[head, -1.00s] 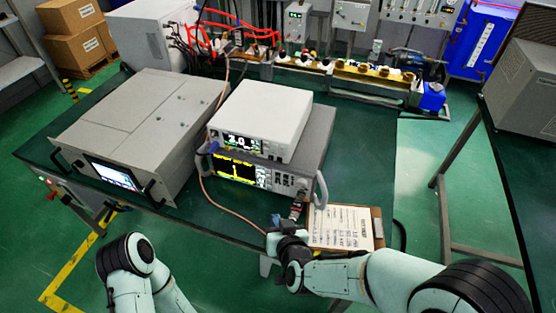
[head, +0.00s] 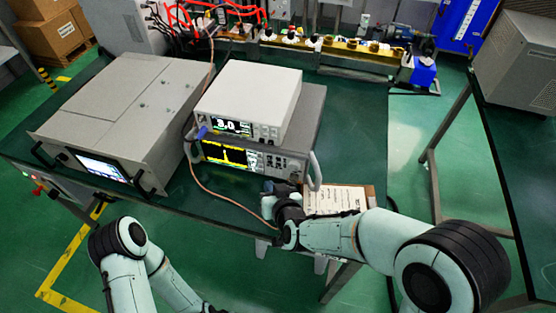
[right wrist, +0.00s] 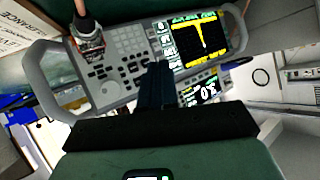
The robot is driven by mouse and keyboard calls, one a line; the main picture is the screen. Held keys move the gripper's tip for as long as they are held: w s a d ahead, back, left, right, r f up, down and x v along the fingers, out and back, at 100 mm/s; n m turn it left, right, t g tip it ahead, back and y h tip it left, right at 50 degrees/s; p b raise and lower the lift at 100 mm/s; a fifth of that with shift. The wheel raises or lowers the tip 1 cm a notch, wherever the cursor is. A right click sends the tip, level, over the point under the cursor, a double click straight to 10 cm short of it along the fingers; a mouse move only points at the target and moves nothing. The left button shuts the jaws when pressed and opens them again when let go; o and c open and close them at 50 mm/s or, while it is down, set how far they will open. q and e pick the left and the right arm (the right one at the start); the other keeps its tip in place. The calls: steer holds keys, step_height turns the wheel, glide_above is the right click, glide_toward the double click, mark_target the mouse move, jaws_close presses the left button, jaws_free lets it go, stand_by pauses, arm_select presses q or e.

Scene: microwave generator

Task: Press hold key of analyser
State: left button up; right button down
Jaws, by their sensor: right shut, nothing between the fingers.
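The analyser (head: 223,153) is the grey lower unit of a stack, with a yellow trace on its screen and keys right of it. In the right wrist view its front panel (right wrist: 128,85) shows upside down, with the screen, a keypad and a cable connector. My right gripper (head: 272,188) is shut and empty, in front of the panel's lower right part. In the right wrist view its dark fingers (right wrist: 157,70) overlap the panel between keypad and screen; contact cannot be told. I cannot single out the hold key. My left arm shows at lower left, its gripper out of view.
A white unit (head: 250,95) sits on the analyser. A large grey rack unit (head: 120,105) stands left. A cable (head: 213,195) loops in front of the analyser. A clipboard (head: 335,198) lies right of my right gripper. The green table (head: 360,130) is bare on the right.

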steer(key=shift+w+d+b, duration=0.2)
steer(key=shift+w+d, duration=0.1)
steer(key=shift+w, duration=0.6)
steer(key=shift+w+d+b, duration=0.2)
steer(key=shift+w+d, duration=0.1)
steer(key=shift+w, duration=0.65)
steer(key=shift+w+d+b, duration=0.2)
steer(key=shift+w+d, duration=0.1)
steer(key=shift+w, duration=0.6)
steer(key=shift+w, duration=0.15)
steer(key=shift+w+d, duration=0.15)
steer(key=shift+w, duration=0.1)
steer(key=shift+w+d, duration=0.1)
steer(key=shift+w, duration=0.25)
stand_by(0.6)
steer(key=shift+s, duration=0.1)
steer(key=shift+s+a, duration=0.25)
steer(key=shift+s, duration=0.4)
steer(key=s, duration=0.1)
steer(key=s+a, duration=0.1)
steer(key=s, duration=0.1)
steer(key=s+p, duration=0.1)
steer(key=shift+s+a, duration=0.25)
steer(key=shift+s, duration=0.15)
